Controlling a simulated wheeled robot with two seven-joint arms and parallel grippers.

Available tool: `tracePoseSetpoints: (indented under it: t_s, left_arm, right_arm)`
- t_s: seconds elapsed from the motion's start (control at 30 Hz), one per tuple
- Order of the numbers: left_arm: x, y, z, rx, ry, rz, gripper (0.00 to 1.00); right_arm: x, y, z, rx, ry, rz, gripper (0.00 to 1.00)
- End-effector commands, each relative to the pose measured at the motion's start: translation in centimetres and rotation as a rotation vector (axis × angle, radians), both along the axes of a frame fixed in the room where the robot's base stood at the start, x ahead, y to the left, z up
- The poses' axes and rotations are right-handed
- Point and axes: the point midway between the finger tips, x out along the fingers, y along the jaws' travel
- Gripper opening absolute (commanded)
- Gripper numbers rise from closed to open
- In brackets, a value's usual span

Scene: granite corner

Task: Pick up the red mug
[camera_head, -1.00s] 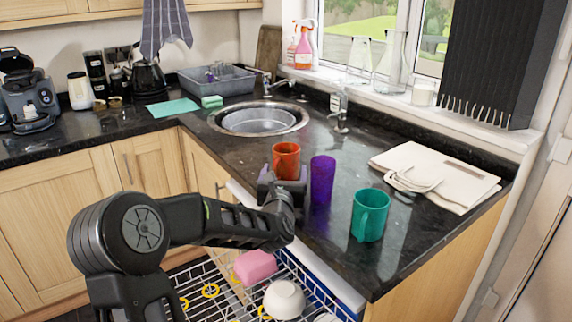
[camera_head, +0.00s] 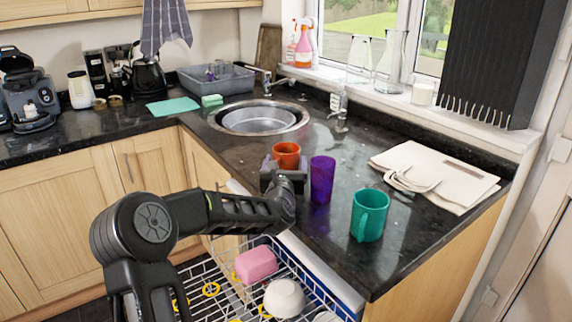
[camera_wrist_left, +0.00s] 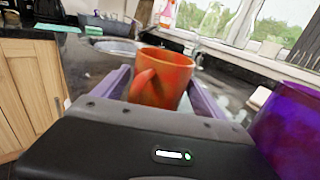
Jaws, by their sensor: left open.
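The red mug (camera_head: 287,153) is orange-red and stands upright on the dark granite counter, its lower part hidden behind my left gripper. In the left wrist view the mug (camera_wrist_left: 165,78) sits between the two purple-grey fingers, with its handle turned toward the camera. My left gripper (camera_head: 285,170) is open around the mug; I cannot tell whether either finger touches it. My right gripper is not in view.
A purple cup (camera_head: 322,178) stands close to the right of my left gripper. A teal mug (camera_head: 369,215) is nearer the counter's front edge. The sink (camera_head: 259,120) lies behind. An open dishwasher rack with a pink container (camera_head: 256,264) and white bowl (camera_head: 284,298) is below.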

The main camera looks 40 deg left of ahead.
Motion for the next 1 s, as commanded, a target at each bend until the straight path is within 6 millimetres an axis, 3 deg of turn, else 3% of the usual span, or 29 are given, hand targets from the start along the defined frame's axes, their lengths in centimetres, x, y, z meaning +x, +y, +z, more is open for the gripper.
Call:
tracePoseSetpoints:
  t_s: [0.17, 1.0]
  left_arm:
    - [-0.01, -0.01, 0.01, 0.000, 0.000, 0.000, 0.81]
    - [-0.01, 0.01, 0.13, 0.002, -0.002, 0.001, 0.15]
  right_arm:
    - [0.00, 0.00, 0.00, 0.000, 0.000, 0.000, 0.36]
    - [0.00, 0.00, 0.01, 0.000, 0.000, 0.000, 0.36]
